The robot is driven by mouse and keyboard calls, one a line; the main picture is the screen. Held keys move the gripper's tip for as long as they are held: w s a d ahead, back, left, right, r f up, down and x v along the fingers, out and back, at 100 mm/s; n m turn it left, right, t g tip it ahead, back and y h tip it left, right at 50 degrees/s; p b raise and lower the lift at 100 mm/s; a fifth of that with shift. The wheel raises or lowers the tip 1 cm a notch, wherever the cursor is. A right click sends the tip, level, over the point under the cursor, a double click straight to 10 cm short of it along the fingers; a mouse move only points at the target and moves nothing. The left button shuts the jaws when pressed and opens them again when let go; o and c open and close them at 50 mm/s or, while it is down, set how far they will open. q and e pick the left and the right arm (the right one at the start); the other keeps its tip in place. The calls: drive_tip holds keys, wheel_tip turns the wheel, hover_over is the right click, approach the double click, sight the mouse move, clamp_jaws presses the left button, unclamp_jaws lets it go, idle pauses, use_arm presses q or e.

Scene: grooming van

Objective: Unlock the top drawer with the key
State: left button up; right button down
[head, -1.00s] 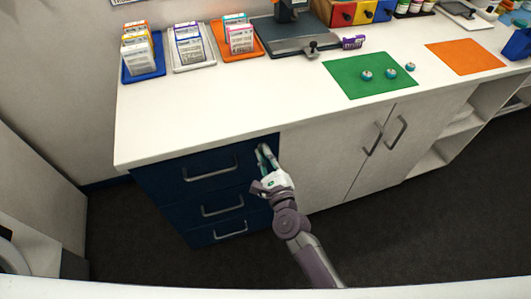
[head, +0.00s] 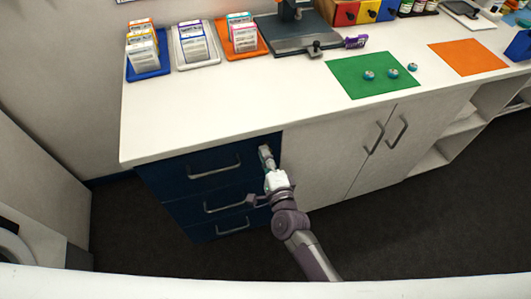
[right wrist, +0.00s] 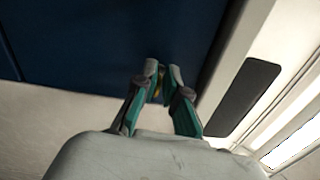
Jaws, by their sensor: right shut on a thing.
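The dark blue top drawer (head: 165,173) is closed, under the left end of the white counter. It has a bar handle (head: 215,167). My right gripper (head: 265,152) is at the upper right corner of this drawer front. The right wrist view shows its two fingers (right wrist: 165,75) shut close together against the dark blue front. A small yellowish bit of the key (right wrist: 157,96) shows between them; the rest of the key and the lock are hidden by the fingers. I cannot tell how deep the key sits. My left gripper is not in view.
Two more blue drawers (head: 190,208) are below. White cupboard doors (head: 330,160) with bar handles adjoin on the right. The counter (head: 220,115) bears boxes in coloured trays (head: 147,68), a green mat (head: 350,88) with small tins, and an orange mat (head: 465,60).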

drive_tip(key=shift+f+n, duration=0.1)
drive_tip(key=shift+n, duration=0.6)
drive_tip(key=c, duration=1.2)
unclamp_jaws()
drive_tip(key=shift+c, duration=0.2)
drive_tip(key=v, duration=1.2)
